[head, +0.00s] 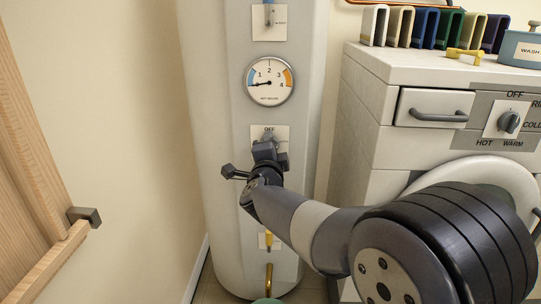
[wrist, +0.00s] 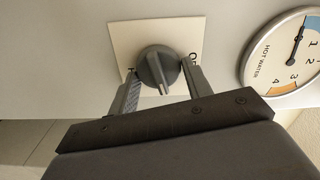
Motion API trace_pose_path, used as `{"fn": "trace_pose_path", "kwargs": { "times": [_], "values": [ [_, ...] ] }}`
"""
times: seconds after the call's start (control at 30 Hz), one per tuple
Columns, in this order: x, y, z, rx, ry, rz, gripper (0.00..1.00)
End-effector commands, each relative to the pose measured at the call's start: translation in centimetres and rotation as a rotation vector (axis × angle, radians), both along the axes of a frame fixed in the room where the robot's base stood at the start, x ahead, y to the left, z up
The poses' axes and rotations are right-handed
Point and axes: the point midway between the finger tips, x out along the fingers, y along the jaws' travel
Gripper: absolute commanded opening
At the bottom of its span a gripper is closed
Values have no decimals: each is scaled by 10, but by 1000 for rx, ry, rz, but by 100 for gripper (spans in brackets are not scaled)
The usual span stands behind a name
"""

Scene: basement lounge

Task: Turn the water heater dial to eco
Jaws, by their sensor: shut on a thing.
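The water heater (head: 212,120) is a tall pale cylinder with a grey front panel. Its dial (wrist: 156,66) is a round grey knob with a raised ridge, on a cream plate (head: 284,132) marked OFF at the top. My gripper (wrist: 160,72) is shut on the dial, with one finger on each side of it in the wrist view. In the head view my gripper (head: 268,146) covers most of the dial and the lower plate. The other labels, eco among them, cannot be read. I cannot tell which mark the dial points to.
A round gauge (head: 269,82) sits above the dial, and a blue-handled fitting (head: 268,14) above that. A yellow-handled fitting (head: 268,240) is below. A washing machine (head: 380,100) with its own knob (head: 508,122) stands close on the right. A wooden door (head: 30,150) is at left.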

Motion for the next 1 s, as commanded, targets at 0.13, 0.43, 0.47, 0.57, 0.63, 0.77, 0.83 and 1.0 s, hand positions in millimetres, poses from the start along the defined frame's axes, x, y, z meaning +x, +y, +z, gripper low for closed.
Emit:
{"fn": "trace_pose_path", "kwargs": {
  "times": [0.13, 0.43, 0.47, 0.57, 0.63, 0.77, 0.83, 1.0],
  "values": [
    [0, 0, -1, 41, -2, -1, 24],
    [0, 0, 0, 63, -1, 0, 24],
    [0, 0, 0, 63, -1, 0, 24],
    [0, 0, 0, 62, -1, 0, 24],
    [0, 0, 0, 62, -1, 0, 24],
    [0, 0, -1, 62, -1, 0, 54],
    [0, 0, -1, 62, -1, 0, 59],
    [0, 0, 0, 62, -1, 0, 67]
  ]
}}
